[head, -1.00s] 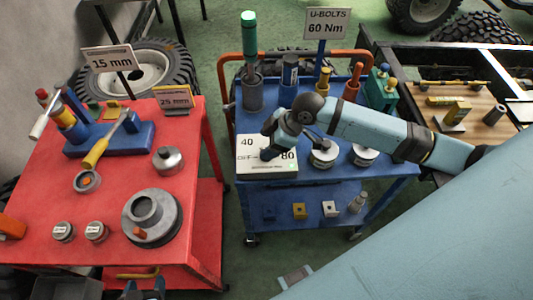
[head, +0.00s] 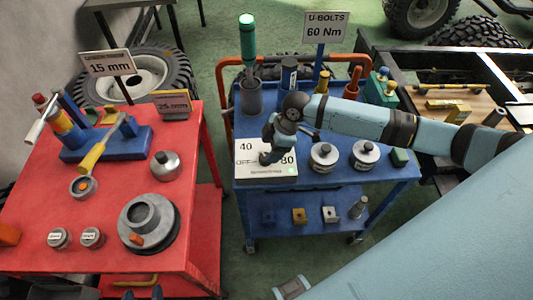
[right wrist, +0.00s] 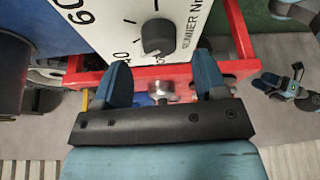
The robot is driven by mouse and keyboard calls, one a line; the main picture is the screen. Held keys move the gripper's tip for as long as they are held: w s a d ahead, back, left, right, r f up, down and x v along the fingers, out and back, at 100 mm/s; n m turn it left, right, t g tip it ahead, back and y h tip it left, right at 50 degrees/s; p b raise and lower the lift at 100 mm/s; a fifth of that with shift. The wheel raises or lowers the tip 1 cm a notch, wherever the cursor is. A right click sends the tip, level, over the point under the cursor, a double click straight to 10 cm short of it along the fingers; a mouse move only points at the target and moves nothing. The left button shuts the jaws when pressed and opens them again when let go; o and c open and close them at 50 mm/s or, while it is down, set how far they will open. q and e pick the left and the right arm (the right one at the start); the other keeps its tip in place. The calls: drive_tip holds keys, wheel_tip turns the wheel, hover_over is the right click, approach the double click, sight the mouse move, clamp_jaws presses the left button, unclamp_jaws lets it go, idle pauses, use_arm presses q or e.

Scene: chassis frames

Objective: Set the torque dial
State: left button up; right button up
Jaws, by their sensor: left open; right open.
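In the head view the white panel (head: 250,173) lies on the blue cart, with 40, OFF and 80 readable and a small green light. My right gripper (right wrist: 161,82) is open, its two fingers spread to either side below the knob in the picture, not closed on it. In the head view my right gripper (head: 268,150) is over the panel and hides the knob. Only the tips of my left gripper (head: 143,294) show at the bottom edge, apart from the panel.
The blue cart (head: 330,195) also holds labelled round weights, a green-handled tool (head: 247,40) in a cup and other tools behind the panel. The red cart (head: 60,205) at left carries wrenches, a flanged hub (head: 148,222) and jars. Green floor separates the carts.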

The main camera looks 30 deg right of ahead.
drive_tip(key=shift+x, duration=1.9)
drive_tip(key=c, duration=0.9)
